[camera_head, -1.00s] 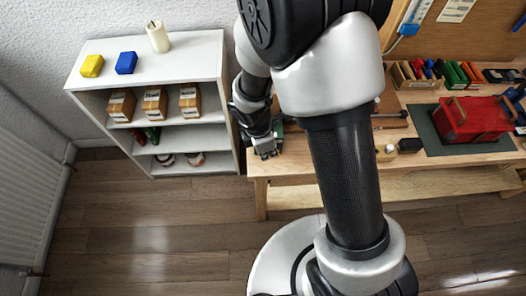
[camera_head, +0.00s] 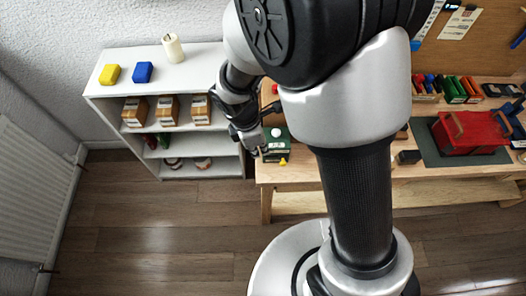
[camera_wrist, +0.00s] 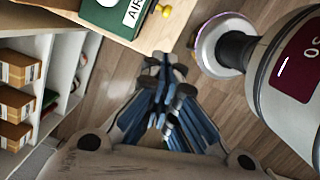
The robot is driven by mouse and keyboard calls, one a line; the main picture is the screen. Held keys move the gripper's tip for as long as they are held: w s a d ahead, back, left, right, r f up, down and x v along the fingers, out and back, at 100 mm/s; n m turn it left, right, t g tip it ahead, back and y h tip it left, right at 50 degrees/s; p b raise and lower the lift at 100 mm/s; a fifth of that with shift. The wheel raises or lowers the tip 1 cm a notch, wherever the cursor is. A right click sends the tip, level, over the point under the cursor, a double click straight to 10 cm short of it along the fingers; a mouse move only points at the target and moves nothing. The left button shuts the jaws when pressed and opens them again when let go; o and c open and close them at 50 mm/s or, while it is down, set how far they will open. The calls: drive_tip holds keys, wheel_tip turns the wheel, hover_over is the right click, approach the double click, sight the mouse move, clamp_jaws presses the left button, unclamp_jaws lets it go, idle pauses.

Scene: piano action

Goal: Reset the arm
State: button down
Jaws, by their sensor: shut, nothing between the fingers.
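My gripper (camera_head: 256,152) is at the left end of the workbench, just left of a green box with a white label (camera_head: 275,145). In the wrist view my gripper (camera_wrist: 160,75) points down over the wooden floor, its fingers together with nothing between them. The green box (camera_wrist: 115,18) shows at the top of that view, with a yellow knob beside it, apart from the fingers. My arm covers part of the workbench in the head view.
A white shelf (camera_head: 178,88) stands left, with a yellow block (camera_head: 110,74), a blue block (camera_head: 143,72) and a candle (camera_head: 173,47) on top and cartons below. The workbench (camera_head: 300,176) holds a red toolbox (camera_head: 470,132). Open floor (camera_head: 170,225) lies in front.

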drive_tip(key=shift+r, duration=0.5)
drive_tip(key=s+d+r+m+t+y, duration=0.1)
drive_tip(key=d+r+m, duration=0.3)
drive_tip(key=r, duration=0.2)
drive_tip(key=s+d+r+m+t, duration=0.1)
drive_tip(key=s+d+r+m, duration=0.15)
drive_tip(key=r+m, duration=0.35)
drive_tip(key=s+d+r+m+t+b, duration=0.1)
drive_tip(key=s+d+r+m, duration=0.1)
drive_tip(key=s+r+m, duration=0.2)
drive_tip(key=s+d+r+m+t+y+b, duration=0.1)
drive_tip(key=s+d+r+m, duration=0.2)
drive_tip(key=s+m, duration=0.3)
drive_tip(key=shift+s+d+r, duration=0.3)
drive_tip(key=shift+s+r, duration=0.05)
drive_tip(key=shift+r, duration=0.4)
